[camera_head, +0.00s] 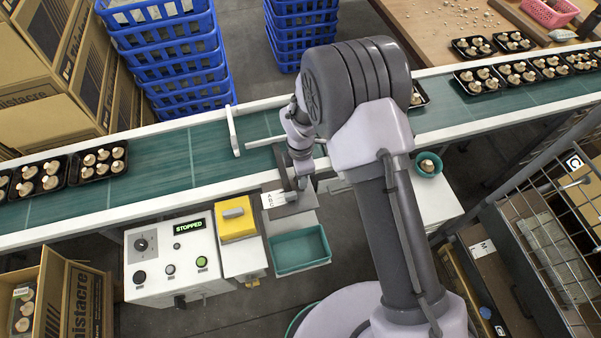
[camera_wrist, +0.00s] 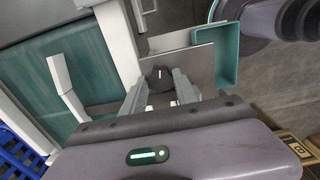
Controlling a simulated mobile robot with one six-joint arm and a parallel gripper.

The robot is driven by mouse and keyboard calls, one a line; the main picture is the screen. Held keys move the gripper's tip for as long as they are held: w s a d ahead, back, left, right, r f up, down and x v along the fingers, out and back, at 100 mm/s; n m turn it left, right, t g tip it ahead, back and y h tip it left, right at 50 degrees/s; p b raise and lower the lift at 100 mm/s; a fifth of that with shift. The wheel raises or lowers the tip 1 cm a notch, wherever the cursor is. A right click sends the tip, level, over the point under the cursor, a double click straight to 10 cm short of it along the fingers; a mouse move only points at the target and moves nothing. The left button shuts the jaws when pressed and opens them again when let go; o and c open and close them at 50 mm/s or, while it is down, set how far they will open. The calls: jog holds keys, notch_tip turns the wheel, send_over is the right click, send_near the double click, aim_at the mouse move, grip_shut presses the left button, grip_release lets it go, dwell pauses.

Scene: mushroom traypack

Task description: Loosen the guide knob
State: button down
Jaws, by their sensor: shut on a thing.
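The guide knob (camera_wrist: 160,75) is a black knob with a white pointer line, in front of a grey metal plate (camera_wrist: 194,62) in the wrist view. My gripper (camera_wrist: 161,86) has its two grey fingers on either side of the knob and is shut on it. In the head view my gripper (camera_head: 301,172) is at the conveyor's near edge, and my arm and gripper hide the knob. A white guide plate (camera_head: 233,130) stands upright across the green belt; it also shows in the wrist view (camera_wrist: 68,88).
The green conveyor (camera_head: 190,150) carries black trays of mushrooms at left and right. A control box (camera_head: 170,258) reads STOPPED. Beside it are a yellow unit (camera_head: 236,222) and a teal bin (camera_head: 300,250). Blue crates (camera_head: 180,70) stand behind the belt.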

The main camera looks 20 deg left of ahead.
jog(key=shift+n, duration=0.3)
dwell(0.4)
jog(key=c, duration=0.9)
grip_release()
jog(key=shift+c, duration=0.2)
jog(key=shift+r, duration=0.1)
notch_tip(320, 180, up, 17)
jog(key=p, duration=0.4)
jog(key=shift+r, duration=0.15)
